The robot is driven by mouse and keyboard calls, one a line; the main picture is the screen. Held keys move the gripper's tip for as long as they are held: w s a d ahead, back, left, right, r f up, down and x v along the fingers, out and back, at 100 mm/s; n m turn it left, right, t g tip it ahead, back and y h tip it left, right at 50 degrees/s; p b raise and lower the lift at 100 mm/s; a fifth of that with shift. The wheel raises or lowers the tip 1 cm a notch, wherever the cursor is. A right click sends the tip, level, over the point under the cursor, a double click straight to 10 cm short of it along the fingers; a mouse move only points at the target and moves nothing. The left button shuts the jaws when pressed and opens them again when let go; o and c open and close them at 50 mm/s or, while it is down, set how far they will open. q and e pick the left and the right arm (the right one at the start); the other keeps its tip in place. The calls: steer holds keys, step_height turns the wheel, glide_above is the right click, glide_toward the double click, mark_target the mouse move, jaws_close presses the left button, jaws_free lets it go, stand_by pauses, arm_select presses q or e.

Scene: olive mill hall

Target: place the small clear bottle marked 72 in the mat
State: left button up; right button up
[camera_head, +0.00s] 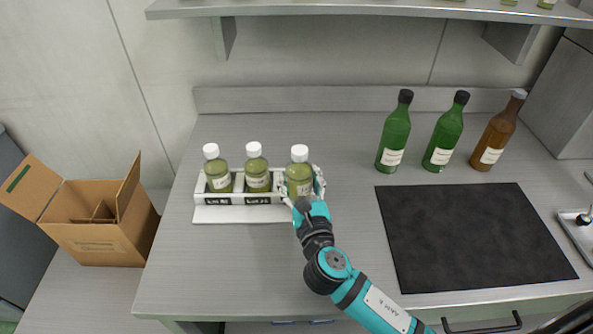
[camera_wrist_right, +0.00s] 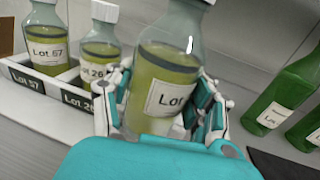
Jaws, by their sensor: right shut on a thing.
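My right gripper (camera_head: 304,186) is shut on the rightmost small clear bottle (camera_head: 299,168), which has a white cap and green-yellow contents. This bottle also shows in the right wrist view (camera_wrist_right: 165,75), where its label reads "Lo" and the number is hidden. It is upright at the right end of the white rack (camera_head: 225,214); I cannot tell whether its base rests in the rack. The dark mat (camera_head: 470,240) lies bare on the counter at the right. My left gripper is not in view.
Two similar bottles (camera_head: 216,172) (camera_head: 256,172) stand left in the rack. Two green bottles (camera_head: 394,138) (camera_head: 442,138) and a brown bottle (camera_head: 497,135) stand behind the mat. An open cardboard box (camera_head: 110,240) is at far left. A shelf (camera_head: 370,9) overhangs the back.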

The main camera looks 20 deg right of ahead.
steer(key=w, duration=0.2)
steer(key=w+d, duration=0.1)
steer(key=w, duration=0.2)
steer(key=shift+w+d+f, duration=0.1)
steer(key=shift+w+f, duration=0.1)
steer(key=shift+w, duration=0.3)
steer(key=shift+w+d+f, duration=0.1)
steer(key=shift+f, duration=0.25)
step_height(320, 180, down, 2)
steer(key=shift+f+b, duration=0.2)
steer(key=shift+b, duration=0.1)
steer(key=shift+f, duration=0.25)
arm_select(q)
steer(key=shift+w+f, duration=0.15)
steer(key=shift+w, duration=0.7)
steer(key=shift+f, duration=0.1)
arm_select(e)
steer(key=shift+f, duration=0.15)
steer(key=o, duration=1.5)
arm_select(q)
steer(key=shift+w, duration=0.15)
arm_select(e)
steer(key=shift+s, duration=0.2)
